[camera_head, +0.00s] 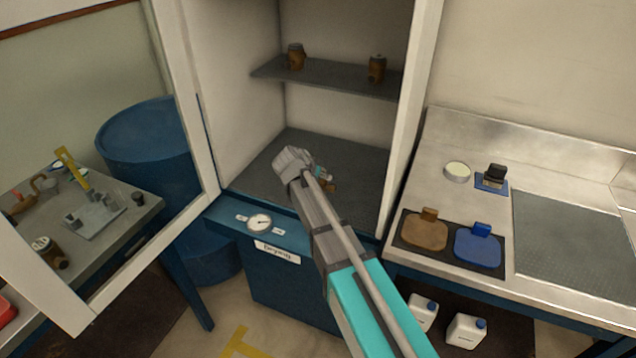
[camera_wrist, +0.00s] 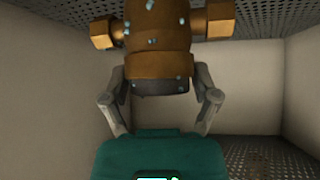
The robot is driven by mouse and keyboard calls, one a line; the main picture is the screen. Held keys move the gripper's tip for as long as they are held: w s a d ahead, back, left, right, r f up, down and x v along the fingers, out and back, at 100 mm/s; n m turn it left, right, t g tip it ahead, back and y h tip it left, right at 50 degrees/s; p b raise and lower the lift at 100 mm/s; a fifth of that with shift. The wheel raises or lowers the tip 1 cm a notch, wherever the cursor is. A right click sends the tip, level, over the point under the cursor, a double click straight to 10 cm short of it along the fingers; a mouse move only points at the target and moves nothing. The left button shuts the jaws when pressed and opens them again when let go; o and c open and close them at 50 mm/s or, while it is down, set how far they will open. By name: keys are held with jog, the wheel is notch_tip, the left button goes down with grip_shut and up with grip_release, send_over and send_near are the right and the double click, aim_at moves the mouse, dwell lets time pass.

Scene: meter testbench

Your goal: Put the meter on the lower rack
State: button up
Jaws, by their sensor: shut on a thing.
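The meter (camera_wrist: 158,45) is a brass-brown body with side fittings, a dark end and pale blue drops on it. In the wrist view my gripper (camera_wrist: 160,84) is shut on it, with one finger at each side. In the head view my gripper (camera_head: 318,173) is inside the open cabinet, over the lower rack (camera_head: 270,165), a dark perforated shelf. Only a small brown part of the meter (camera_head: 330,186) shows there beside my wrist. I cannot tell whether it touches the rack.
The upper rack (camera_head: 335,80) holds two brown meters (camera_head: 296,57) (camera_head: 377,68). The glazed cabinet door (camera_head: 205,150) stands open at the left, and a side wall (camera_head: 410,120) bounds the right. A dial gauge (camera_head: 259,222) sits on the front ledge. The lower rack around my gripper looks clear.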

jog(key=shift+w+a+f+b, duration=0.3)
jog(key=shift+w+f+b, duration=0.05)
jog(key=shift+f+b, duration=1.5)
jog(key=shift+f, duration=0.1)
jog(key=shift+f, duration=0.15)
jog(key=o, duration=1.2)
jog(key=shift+s, duration=0.1)
jog(key=shift+c, duration=0.2)
jog(key=shift+r, duration=0.25)
jog(key=shift+p+v, duration=0.8)
jog(key=shift+v, duration=0.15)
jog(key=p+v, duration=0.6)
jog(key=v, duration=0.4)
jog(key=shift+p, duration=0.3)
jog(key=shift+f, duration=0.1)
